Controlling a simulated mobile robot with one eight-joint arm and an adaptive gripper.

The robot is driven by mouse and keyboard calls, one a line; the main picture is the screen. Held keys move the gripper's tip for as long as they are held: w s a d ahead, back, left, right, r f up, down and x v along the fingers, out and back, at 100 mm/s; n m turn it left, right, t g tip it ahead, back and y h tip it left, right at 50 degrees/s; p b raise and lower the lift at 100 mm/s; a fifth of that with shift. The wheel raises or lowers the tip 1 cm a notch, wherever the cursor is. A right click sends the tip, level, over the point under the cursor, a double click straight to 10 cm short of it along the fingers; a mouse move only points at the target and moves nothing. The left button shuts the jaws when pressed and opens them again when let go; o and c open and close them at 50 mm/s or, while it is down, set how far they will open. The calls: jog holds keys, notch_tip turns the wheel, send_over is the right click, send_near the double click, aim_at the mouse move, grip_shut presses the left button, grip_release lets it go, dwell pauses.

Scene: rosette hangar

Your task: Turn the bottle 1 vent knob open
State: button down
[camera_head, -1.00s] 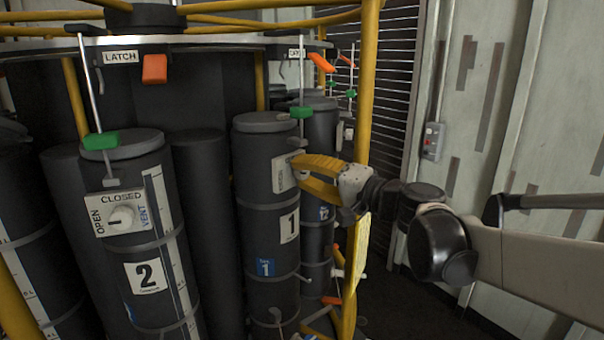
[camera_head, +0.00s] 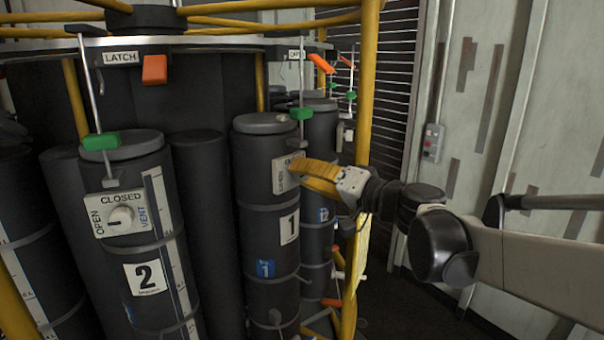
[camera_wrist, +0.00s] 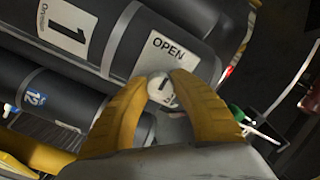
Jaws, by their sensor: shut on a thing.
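Bottle 1 (camera_head: 266,225) is a dark upright cylinder with a "1" label, at the middle of the head view. Its white vent plate (camera_head: 281,176) is near the top, partly behind my yellow gripper (camera_head: 294,170). In the wrist view, bottle 1 (camera_wrist: 105,48) lies slanted, and its plate reads "OPEN" (camera_wrist: 170,48). The round white vent knob (camera_wrist: 161,89) has a dark mark. My gripper's two yellow fingers (camera_wrist: 161,92) are closed about the knob, one on each side. The plate's other words are mostly hidden.
Bottle 2 (camera_head: 135,240) stands at the left with its own vent knob (camera_head: 121,217). Bottle 12 (camera_head: 320,180) is close behind bottle 1.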

jog(key=c, duration=1.1)
grip_release()
jog(key=shift+o, duration=0.2)
jog(key=v, duration=1.2)
